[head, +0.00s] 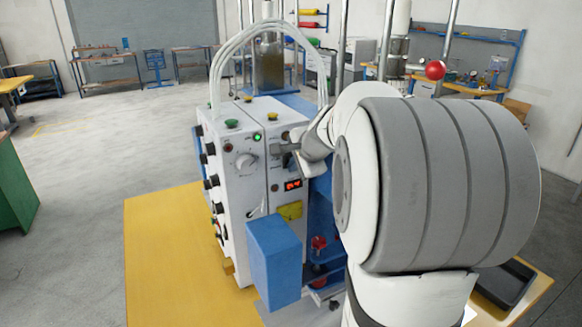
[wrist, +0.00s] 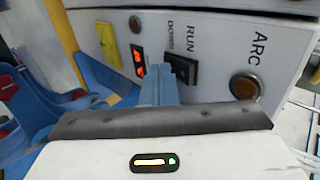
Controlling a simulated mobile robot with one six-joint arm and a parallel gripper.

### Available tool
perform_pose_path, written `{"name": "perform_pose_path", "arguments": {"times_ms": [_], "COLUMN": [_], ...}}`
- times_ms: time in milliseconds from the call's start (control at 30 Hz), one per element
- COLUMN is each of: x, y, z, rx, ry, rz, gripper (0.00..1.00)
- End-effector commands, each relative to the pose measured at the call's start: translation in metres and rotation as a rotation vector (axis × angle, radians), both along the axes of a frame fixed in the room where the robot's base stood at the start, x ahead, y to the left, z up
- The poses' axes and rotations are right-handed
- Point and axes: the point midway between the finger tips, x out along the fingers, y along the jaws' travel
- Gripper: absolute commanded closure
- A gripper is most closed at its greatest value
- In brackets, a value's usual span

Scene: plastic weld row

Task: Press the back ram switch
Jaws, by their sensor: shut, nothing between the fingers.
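In the wrist view a black rocker switch (wrist: 188,70) sits on the white panel beside the words RUN and DOWN. My gripper (wrist: 178,68) is shut and empty, with its blue-grey fingers at the near side of this switch and overlapping it in the picture. I cannot tell whether the tips touch it.
An amber button (wrist: 246,85) marked ARC is right of the switch in the wrist view. A red display (wrist: 139,70) and yellow label (wrist: 110,40) are left. In the head view, a blue block (head: 273,262) juts out below the panel, and hoses (head: 225,60) arch over the machine.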

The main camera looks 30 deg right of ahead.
Motion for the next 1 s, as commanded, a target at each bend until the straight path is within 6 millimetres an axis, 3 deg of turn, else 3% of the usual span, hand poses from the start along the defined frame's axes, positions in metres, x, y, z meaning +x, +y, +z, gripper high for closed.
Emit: {"name": "perform_pose_path", "arguments": {"times_ms": [400, 767, 1000], "x": [0.0, 0.001, -0.016], "y": [0.002, 0.002, 0.003], "z": [0.016, 0.016, 0.01], "rx": [0.0, -0.001, -0.001], "ry": [0.0, 0.0, -0.002], "rz": [0.004, 0.005, 0.007], "gripper": [1.0, 1.0, 1.0]}}
